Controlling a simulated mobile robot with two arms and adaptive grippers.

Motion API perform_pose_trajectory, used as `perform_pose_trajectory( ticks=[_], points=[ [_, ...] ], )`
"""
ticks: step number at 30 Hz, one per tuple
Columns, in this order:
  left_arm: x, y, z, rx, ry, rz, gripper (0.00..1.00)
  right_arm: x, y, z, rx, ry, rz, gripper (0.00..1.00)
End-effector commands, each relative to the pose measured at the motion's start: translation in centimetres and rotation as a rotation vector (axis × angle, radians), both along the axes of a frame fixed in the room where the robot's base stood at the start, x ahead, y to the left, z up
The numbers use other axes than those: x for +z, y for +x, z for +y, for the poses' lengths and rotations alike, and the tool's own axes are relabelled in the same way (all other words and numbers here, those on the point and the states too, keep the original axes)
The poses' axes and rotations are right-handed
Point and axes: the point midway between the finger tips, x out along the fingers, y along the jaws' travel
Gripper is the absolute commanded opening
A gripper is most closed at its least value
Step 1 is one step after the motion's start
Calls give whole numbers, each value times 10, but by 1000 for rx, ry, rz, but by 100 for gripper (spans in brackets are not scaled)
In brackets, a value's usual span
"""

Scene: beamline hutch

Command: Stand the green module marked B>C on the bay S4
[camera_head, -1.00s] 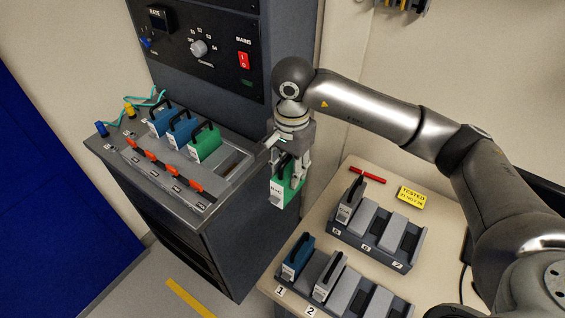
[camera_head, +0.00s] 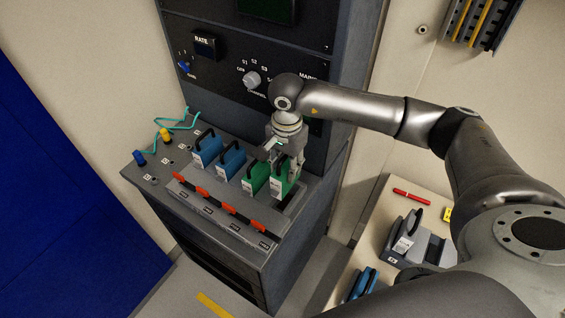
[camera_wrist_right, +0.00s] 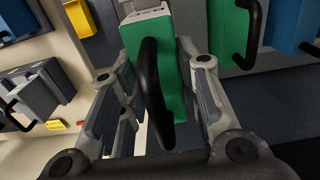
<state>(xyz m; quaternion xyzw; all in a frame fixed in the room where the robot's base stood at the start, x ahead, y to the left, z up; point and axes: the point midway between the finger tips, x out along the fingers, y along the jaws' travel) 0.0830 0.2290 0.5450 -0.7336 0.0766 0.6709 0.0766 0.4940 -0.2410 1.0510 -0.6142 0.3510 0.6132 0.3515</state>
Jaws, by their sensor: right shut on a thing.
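My right gripper (camera_head: 290,168) is shut on a green module (camera_head: 281,185) with a black handle and a pale label. It holds the module upright at the rightmost bay of the grey console (camera_head: 236,236), beside another green module (camera_head: 254,177). Whether the held module touches the bay floor I cannot tell. The right wrist view shows the held green module (camera_wrist_right: 168,75) between my two fingers, with the other green module (camera_wrist_right: 228,35) beside it. The label text is too small to read. My left gripper is not in view.
Two blue modules (camera_head: 208,148) stand in the console's left bays. Red-orange levers (camera_head: 202,190) line the front of the bays. Behind rises a dark panel with knobs (camera_head: 252,80). A side table (camera_head: 372,235) at right carries a grey rack, modules and a red pen (camera_head: 411,197).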

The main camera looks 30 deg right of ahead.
Motion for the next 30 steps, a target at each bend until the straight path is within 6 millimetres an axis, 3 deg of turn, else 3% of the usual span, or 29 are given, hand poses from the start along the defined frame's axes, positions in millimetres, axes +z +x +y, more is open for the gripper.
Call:
perform_pose_trajectory(
  ticks=[8, 19, 30],
  points=[
    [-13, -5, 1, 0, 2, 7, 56, -25, 0, 1, 0, 1, 1, 2],
    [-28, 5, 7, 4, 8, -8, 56, -61, 0, 1, 1, 2, 0, 2],
    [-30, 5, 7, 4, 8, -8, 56, -69, 0, 1, 1, 1, -1, 2]
  ],
)
